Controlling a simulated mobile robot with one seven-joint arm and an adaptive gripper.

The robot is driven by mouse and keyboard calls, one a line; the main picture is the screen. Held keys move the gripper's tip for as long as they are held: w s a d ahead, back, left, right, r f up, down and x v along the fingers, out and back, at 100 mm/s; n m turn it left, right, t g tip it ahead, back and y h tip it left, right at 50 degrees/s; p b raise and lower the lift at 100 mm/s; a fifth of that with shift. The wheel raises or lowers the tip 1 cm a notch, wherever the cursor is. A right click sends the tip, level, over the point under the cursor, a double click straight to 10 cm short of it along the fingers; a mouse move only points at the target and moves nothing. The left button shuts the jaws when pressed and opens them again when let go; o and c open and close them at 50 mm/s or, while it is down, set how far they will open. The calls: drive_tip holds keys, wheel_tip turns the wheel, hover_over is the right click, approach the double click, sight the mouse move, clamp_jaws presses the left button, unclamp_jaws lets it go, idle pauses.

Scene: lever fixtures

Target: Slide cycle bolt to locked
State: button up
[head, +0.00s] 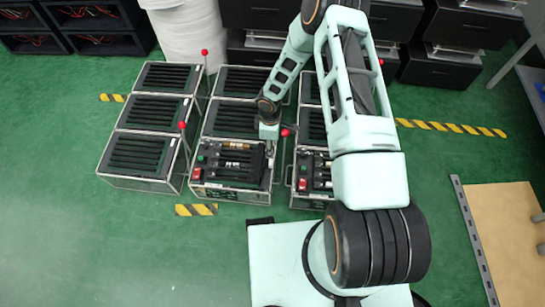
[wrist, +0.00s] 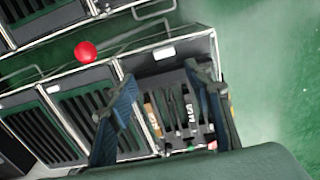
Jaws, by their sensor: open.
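My gripper (head: 270,152) points down over the right side of the front panel of the middle fixture (head: 230,185). In the wrist view my gripper (wrist: 162,78) is open, with its two dark fingers apart and the panel showing between them. The panel carries a brown bar (head: 237,146) and a dark bar with white marks (head: 233,164). In the wrist view the brown bar (wrist: 153,118) and the white-lettered dark bar (wrist: 191,114) lie between the fingers. I cannot read which is the cycle bolt or tell its position. Nothing shows held; contact with the panel is unclear.
A red-knobbed lever (head: 285,133) stands just right of my gripper, another (head: 182,125) to the left. The panel has a red button (head: 196,173) and a green one (head: 201,158). Similar fixtures stand left (head: 140,185) and right (head: 306,203).

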sight(271, 162)
drive_tip(key=f+b, duration=0.1)
drive_tip(key=f, duration=0.2)
drive_tip(key=f+b, duration=0.1)
drive_tip(key=f, duration=0.3)
drive_tip(key=f+b, duration=0.1)
drive_tip(key=f, duration=0.3)
drive_tip(key=shift+s+a+f, duration=0.1)
drive_tip(key=shift+s+f, duration=0.15)
drive_tip(key=shift+s, duration=0.05)
drive_tip(key=shift+c, duration=0.2)
clamp_jaws()
